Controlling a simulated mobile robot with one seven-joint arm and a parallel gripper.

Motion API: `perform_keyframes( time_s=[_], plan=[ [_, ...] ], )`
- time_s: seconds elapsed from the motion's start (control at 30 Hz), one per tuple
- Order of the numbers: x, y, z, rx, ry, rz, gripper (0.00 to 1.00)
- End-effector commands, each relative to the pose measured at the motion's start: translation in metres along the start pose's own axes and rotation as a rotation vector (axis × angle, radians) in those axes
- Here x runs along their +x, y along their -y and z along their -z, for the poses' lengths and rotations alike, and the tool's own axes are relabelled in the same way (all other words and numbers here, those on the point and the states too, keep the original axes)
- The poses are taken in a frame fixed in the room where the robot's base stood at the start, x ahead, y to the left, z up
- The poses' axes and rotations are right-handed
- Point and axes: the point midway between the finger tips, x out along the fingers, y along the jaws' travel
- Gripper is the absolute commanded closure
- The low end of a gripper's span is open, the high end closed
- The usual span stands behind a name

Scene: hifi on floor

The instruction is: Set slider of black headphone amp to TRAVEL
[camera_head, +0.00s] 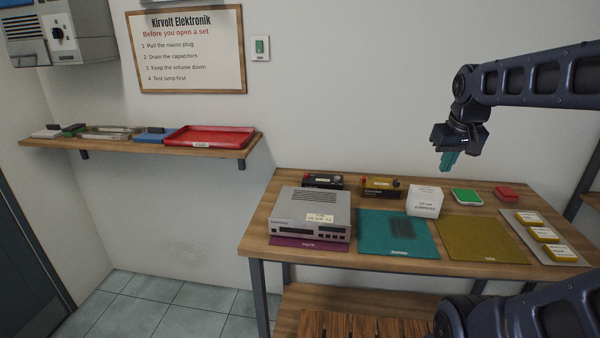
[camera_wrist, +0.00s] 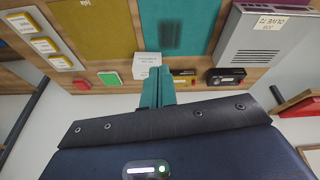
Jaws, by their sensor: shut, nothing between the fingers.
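A small black box (camera_head: 322,181) stands at the back left of the table, partly behind a grey unit; it looks like the black headphone amp. It also shows in the wrist view (camera_wrist: 226,77), right of my fingers. Its slider is too small to make out. A second box, black with a yellow top (camera_head: 381,187), stands to its right; in the wrist view it (camera_wrist: 185,77) is partly hidden by my fingers. My gripper (camera_head: 449,161) is shut and empty, its teal fingers held above the back right half of the table, apart from everything.
The grey unit (camera_head: 311,213) with a yellow note stands on a purple mat. A white box (camera_head: 425,201), a teal mat (camera_head: 374,241), an olive mat (camera_head: 483,240), green and red blocks and a tray of yellow blocks (camera_head: 541,232) share the table. A wall shelf (camera_head: 120,146) is at left.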

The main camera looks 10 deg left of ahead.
Motion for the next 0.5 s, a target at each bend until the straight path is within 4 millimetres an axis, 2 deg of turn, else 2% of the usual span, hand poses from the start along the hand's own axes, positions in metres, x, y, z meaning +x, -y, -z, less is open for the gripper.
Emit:
perform_keyframes(
  time_s=[0.03, 0.5],
  plan=[
    [-0.001, 0.002, 0.013, -0.028, 0.011, 0.001, 1.00],
    [-0.004, 0.030, 0.118, -0.279, 0.105, 0.004, 1.00]
  ],
)
